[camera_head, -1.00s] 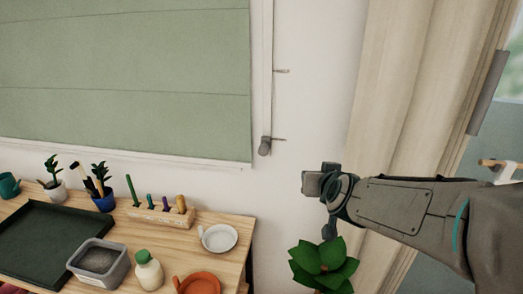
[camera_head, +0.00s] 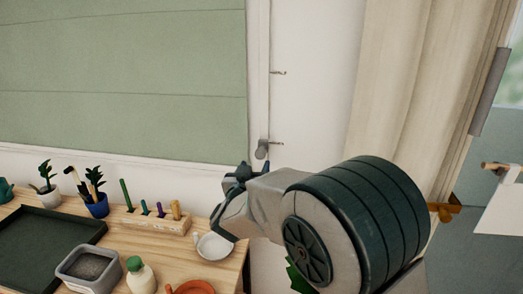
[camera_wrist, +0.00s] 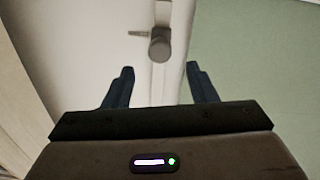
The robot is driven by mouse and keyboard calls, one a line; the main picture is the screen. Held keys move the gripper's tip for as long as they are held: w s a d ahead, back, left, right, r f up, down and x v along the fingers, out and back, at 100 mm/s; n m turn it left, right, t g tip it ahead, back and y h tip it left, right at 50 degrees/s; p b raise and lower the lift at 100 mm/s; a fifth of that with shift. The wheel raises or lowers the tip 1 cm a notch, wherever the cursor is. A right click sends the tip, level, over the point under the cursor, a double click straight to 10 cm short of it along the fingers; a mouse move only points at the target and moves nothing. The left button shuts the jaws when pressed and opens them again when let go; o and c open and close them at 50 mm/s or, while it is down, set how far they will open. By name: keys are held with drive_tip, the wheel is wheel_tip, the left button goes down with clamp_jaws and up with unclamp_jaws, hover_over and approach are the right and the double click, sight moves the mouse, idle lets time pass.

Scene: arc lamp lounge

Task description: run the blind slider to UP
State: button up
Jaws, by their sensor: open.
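The blind slider (camera_head: 262,150) is a small grey knob low on the narrow vertical track (camera_head: 264,100) at the right edge of the green blind (camera_head: 130,85). It sits beside the lower of two thin marker pegs. In the wrist view the slider knob (camera_wrist: 160,45) is ahead of my gripper (camera_wrist: 158,85), roughly centred between the two dark fingertips and a little beyond them. My gripper is open and empty. I see no contact with the knob.
The upper marker peg (camera_head: 278,72) is beside the track. A wooden table (camera_head: 160,245) below holds a dark tray (camera_head: 45,245), a grey bin (camera_head: 88,268), a bottle (camera_head: 139,275), a white dish (camera_head: 215,246) and potted plants. A beige curtain (camera_head: 400,90) hangs at the right.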

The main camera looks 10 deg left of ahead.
sight(262, 148)
drive_tip(key=w+p, duration=0.2)
drive_tip(key=w, duration=0.8)
drive_tip(key=shift+w+a, duration=0.15)
drive_tip(key=shift+w, duration=0.05)
